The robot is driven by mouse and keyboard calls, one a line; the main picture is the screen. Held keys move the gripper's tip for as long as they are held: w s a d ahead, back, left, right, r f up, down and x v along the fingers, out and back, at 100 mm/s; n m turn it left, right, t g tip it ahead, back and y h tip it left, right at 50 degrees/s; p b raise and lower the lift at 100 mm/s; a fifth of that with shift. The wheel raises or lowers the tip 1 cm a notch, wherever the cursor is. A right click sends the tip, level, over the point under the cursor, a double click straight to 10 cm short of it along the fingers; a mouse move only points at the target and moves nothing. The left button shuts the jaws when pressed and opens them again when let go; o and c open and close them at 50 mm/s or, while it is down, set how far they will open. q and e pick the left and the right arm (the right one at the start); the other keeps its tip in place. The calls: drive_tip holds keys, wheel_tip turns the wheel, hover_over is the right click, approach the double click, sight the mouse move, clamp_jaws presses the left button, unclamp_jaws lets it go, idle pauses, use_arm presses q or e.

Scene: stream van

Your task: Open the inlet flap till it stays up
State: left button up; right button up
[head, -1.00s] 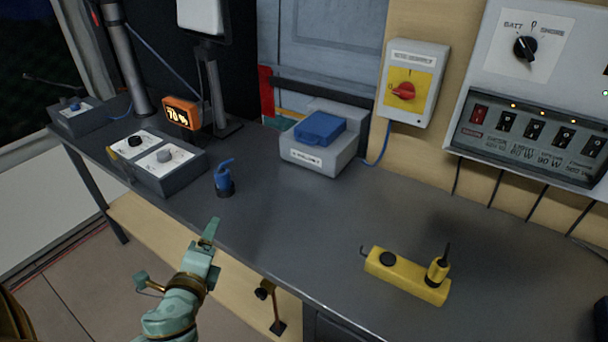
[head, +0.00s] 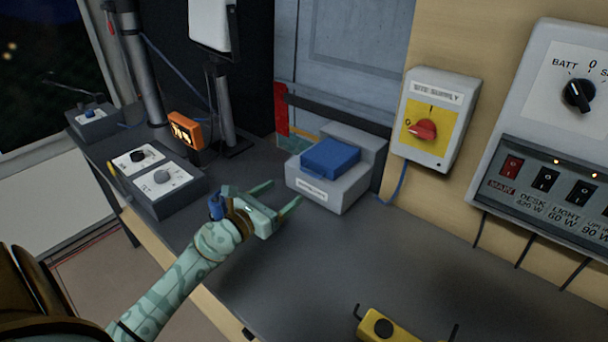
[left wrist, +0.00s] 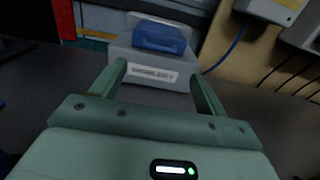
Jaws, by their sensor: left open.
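The inlet flap (head: 331,157) is a blue lid lying down on the sloped front of a grey inlet box (head: 313,188) at the back of the bench. In the left wrist view the flap (left wrist: 158,37) shows ahead, beyond the fingertips, with the labelled box front (left wrist: 150,75) below it. My left gripper (head: 284,193) is open and empty, just in front and to the left of the box, apart from the flap. Its two fingers (left wrist: 160,72) point towards the box. My right gripper is not in view.
A blue plug-like piece (head: 216,206) stands behind my left wrist. Grey control boxes (head: 160,188) and an orange display (head: 186,131) are at the left. A site supply switch (head: 435,115) hangs on the wall. A yellow device (head: 385,328) lies in front; the bench between is clear.

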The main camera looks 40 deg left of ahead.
sight(309, 175)
use_arm(q)
drive_tip(key=w, duration=0.6)
drive_tip(key=w+b, duration=0.1)
drive_tip(key=w, duration=0.2)
drive_tip(key=shift+w+d+f, duration=0.1)
drive_tip(key=shift+d, duration=0.3)
